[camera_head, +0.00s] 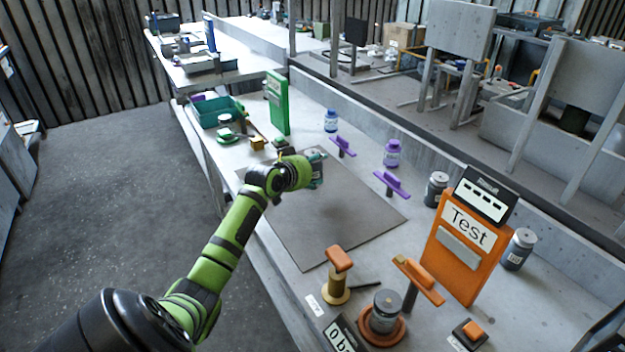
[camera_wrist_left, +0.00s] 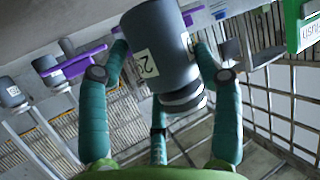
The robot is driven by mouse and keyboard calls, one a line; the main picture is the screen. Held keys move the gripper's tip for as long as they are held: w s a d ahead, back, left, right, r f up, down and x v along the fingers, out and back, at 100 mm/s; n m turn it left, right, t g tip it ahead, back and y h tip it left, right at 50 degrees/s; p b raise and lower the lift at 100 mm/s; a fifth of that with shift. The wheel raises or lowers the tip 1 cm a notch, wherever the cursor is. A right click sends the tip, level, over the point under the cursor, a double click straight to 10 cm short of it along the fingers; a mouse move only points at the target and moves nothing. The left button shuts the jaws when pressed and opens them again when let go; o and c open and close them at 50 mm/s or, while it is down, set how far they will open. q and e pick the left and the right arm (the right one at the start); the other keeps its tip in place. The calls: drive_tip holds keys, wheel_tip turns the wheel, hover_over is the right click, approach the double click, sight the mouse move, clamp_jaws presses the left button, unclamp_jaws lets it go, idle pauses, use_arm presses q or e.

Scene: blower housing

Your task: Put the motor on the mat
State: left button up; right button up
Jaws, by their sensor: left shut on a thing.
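The motor appears to be a dark grey cylinder (camera_wrist_left: 160,45) with a white label and silver rings at one end. In the left wrist view, it sits between the teal fingers of my left gripper (camera_wrist_left: 160,85), which is shut on it. In the head view, my left gripper (camera_head: 316,168) is over the far left part of the flat grey mat (camera_head: 335,215), and the motor is mostly hidden there by the hand. I cannot tell whether the motor touches the mat. My right gripper is not in view.
The mat's middle is bare. Purple stands (camera_head: 391,184) and a purple jar (camera_head: 392,153) are beyond its right edge. A green panel (camera_head: 277,102) and green bin (camera_head: 218,112) stand behind. An orange Test panel (camera_head: 465,240) and orange-topped stand (camera_head: 338,272) are at the front.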

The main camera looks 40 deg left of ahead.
use_arm(q)
drive_tip(key=shift+f, duration=1.9)
drive_tip(key=o, duration=1.6)
drive_tip(key=shift+s+f, duration=0.1)
drive_tip(key=shift+o, duration=0.2)
drive_tip(key=v, duration=1.2)
